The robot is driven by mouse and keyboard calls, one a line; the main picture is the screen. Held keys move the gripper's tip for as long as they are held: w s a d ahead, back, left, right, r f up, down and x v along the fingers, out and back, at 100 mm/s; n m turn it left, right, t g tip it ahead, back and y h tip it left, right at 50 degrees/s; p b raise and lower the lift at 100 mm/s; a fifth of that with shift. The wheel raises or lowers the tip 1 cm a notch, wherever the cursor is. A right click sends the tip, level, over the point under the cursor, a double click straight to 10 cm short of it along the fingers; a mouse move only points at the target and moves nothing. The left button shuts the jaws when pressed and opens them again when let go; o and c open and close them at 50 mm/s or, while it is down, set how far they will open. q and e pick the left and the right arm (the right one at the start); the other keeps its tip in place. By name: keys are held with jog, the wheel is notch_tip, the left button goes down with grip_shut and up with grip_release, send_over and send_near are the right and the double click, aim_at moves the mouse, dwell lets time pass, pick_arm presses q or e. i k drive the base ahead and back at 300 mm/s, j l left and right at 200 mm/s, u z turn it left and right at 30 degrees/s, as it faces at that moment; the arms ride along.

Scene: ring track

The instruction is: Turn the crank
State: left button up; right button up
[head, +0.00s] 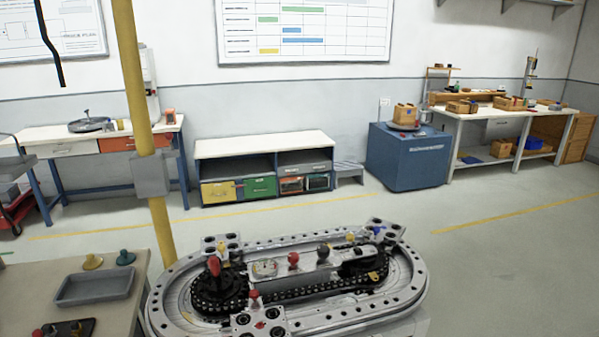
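The grey oval ring track (420,291) stands in front of me at the bottom of the head view. A black chain (300,292) runs around its inner part. A red upright handle (215,267) stands on a dark round hub at the track's left end; it looks like the crank, though I cannot be sure. A red ball knob (293,258) and a dark ball knob stand on the middle plate (272,281). A smaller red knob (254,295) is at the front. Neither of my grippers is in view, and nothing is seen touching the handle.
A yellow post (133,75) rises close behind the track's left end. A side table (72,271) with a grey tray (95,286) and small pegs stands at the lower left. Benches and a blue cabinet (408,158) line the far wall. The floor to the right is clear.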

aim_at(219, 286)
jog(key=u, duration=1.7)
jog(key=k+j, duration=0.15)
jog(key=k, duration=0.15)
jog(key=k+j, duration=0.2)
jog(key=k, duration=0.1)
